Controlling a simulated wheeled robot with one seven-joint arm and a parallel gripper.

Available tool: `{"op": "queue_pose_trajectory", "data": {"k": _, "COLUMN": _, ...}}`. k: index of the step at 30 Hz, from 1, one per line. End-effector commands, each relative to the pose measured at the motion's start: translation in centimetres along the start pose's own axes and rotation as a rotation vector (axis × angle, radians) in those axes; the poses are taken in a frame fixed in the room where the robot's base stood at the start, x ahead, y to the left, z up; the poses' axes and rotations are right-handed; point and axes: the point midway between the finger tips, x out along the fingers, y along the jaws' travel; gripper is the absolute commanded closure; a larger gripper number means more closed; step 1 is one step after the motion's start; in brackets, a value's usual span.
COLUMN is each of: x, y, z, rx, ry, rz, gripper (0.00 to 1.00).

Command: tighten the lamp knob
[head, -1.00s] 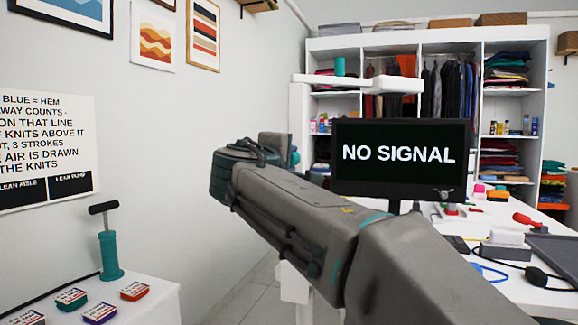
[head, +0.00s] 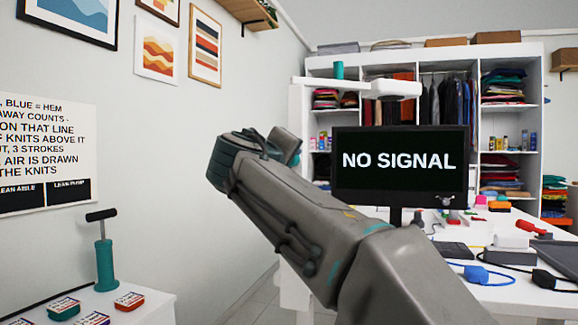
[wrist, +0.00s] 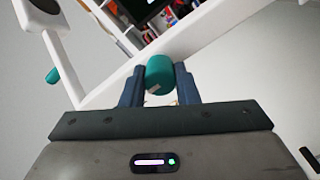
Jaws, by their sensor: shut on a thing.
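A teal knob (wrist: 160,75) sits at a white bar of the lamp in the wrist view. My gripper (wrist: 160,88) is shut on this knob, with one dark blue finger on each side. A small pale mark shows on the knob's lower part. The white lamp (head: 393,88) stands beside the monitor in the head view, with a teal cylinder (head: 338,70) on its arm. A second teal piece (wrist: 53,75) shows at the left of the wrist view. In the head view my own arm hides the gripper and the held knob.
A monitor reading NO SIGNAL (head: 400,162) stands on the white table (head: 485,295), right of the lamp. Tools and cables clutter the table. A teal hand pump (head: 104,260) stands on a low white surface at left. The open wardrobe (head: 540,70) is behind.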

Motion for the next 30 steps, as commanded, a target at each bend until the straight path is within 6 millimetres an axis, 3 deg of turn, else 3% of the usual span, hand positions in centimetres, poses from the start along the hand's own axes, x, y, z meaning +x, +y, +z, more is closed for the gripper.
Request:
{"op": "queue_pose_trajectory", "data": {"k": 13, "x": -0.05, "y": 0.12, "z": -0.05, "rx": 0.088, "ry": 0.001, "rz": 0.001, "gripper": 0.98}}
{"op": "queue_pose_trajectory", "data": {"k": 14, "x": -0.04, "y": 0.12, "z": -0.05, "rx": 0.088, "ry": 0.001, "rz": 0.001, "gripper": 0.67}}
{"op": "queue_pose_trajectory", "data": {"k": 16, "x": -0.04, "y": 0.12, "z": -0.05, "rx": 0.087, "ry": 0.001, "rz": 0.001, "gripper": 0.47}}
{"op": "queue_pose_trajectory", "data": {"k": 30, "x": 0.01, "y": 0.05, "z": 0.01, "rx": 0.085, "ry": 0.0, "rz": 0.0, "gripper": 0.51}}
